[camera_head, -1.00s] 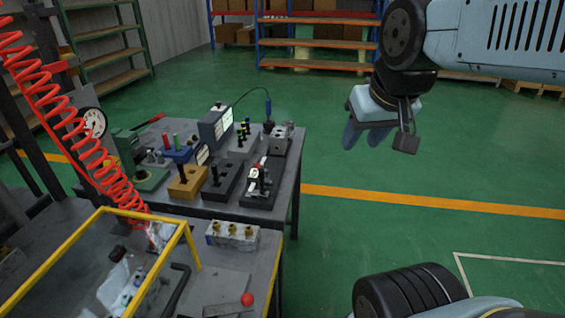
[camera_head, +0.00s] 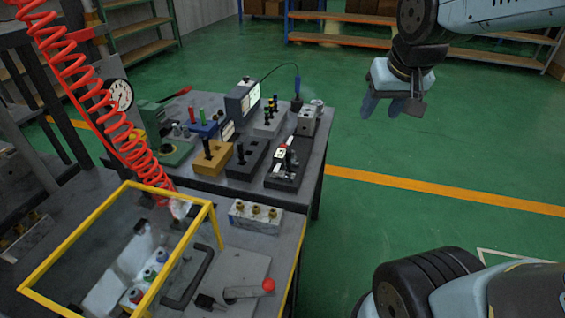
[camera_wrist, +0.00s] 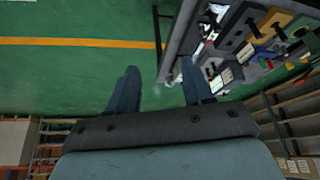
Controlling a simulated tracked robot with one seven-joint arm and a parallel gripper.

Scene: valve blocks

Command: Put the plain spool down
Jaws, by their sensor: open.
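My gripper (camera_head: 393,106) hangs over the floor to the right of the workbench, with its fingers pointing down. In the wrist view my gripper (camera_wrist: 160,68) has its two fingers spread, with nothing held between them. Several dark upright spools or pegs stand in blocks on the bench: one in the yellow-brown block (camera_head: 213,160), one in the black block (camera_head: 246,160), and several in the grey block (camera_head: 268,126). I cannot tell which of these, if any, is the plain spool.
The workbench (camera_head: 308,178) also carries a dark fixture with a clamp (camera_head: 285,165) and a grey display box (camera_head: 242,97). In front are a yellow-framed bin (camera_head: 60,258), a block with brass fittings (camera_head: 256,217) and a red-knobbed lever (camera_head: 268,285). A red coiled hose hangs left. Green floor right is clear.

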